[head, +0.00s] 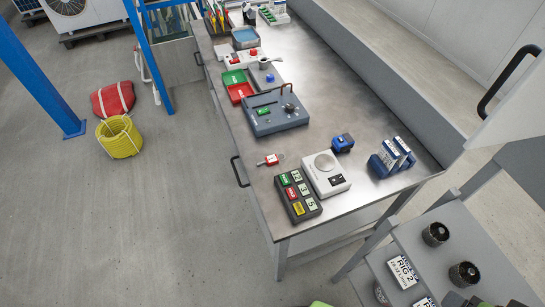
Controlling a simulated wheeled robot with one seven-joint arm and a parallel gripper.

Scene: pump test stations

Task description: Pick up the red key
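The red key (268,160) lies on the metal workbench (345,110), close to its left long edge. It has a small red body with a pale mark and what looks like a metal ring at its right end. It lies apart from the things around it, and nothing covers it. My gripper is not in view.
Near the key are a dark box with coloured labelled buttons (298,195), a white device with a round plate (326,173) and a grey-blue instrument (275,112). A blue object (342,143) stands further right. A bench handle (239,171) sticks out at left.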

